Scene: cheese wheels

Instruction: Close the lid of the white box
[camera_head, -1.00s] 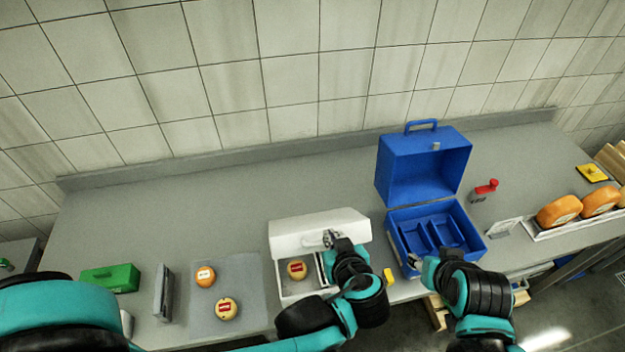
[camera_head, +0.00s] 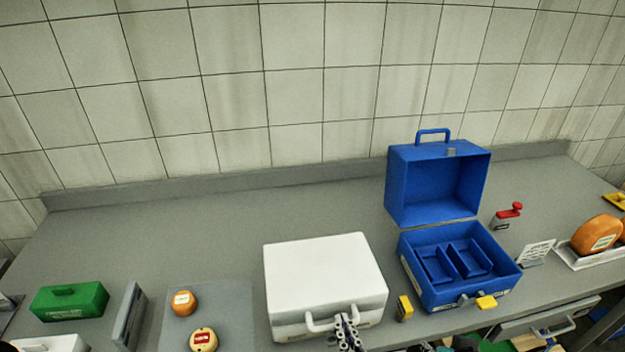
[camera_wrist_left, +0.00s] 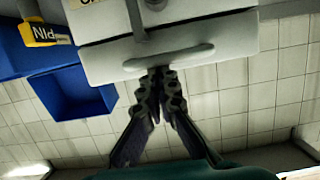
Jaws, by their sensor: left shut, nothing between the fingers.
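The white box (camera_head: 325,275) stands on the grey counter, left of the blue box. Its lid (camera_head: 320,265) is down over the base, with no interior showing in the head view. Its handle (camera_head: 331,320) is at the front edge. My left gripper (camera_head: 347,325) is at the front of the box by the handle, fingers together and empty. In the left wrist view, the fingertips (camera_wrist_left: 160,74) are close to the white handle (camera_wrist_left: 168,60); I cannot tell whether they touch it. My right gripper is not clearly seen in the head view.
An open blue box (camera_head: 460,262) with its lid raised stands to the right, yellow tags (camera_head: 405,308) near it. Two small cheeses (camera_head: 184,302) lie on a grey mat (camera_head: 235,300) at left, beside a green box (camera_head: 70,300). The counter behind the white box is clear.

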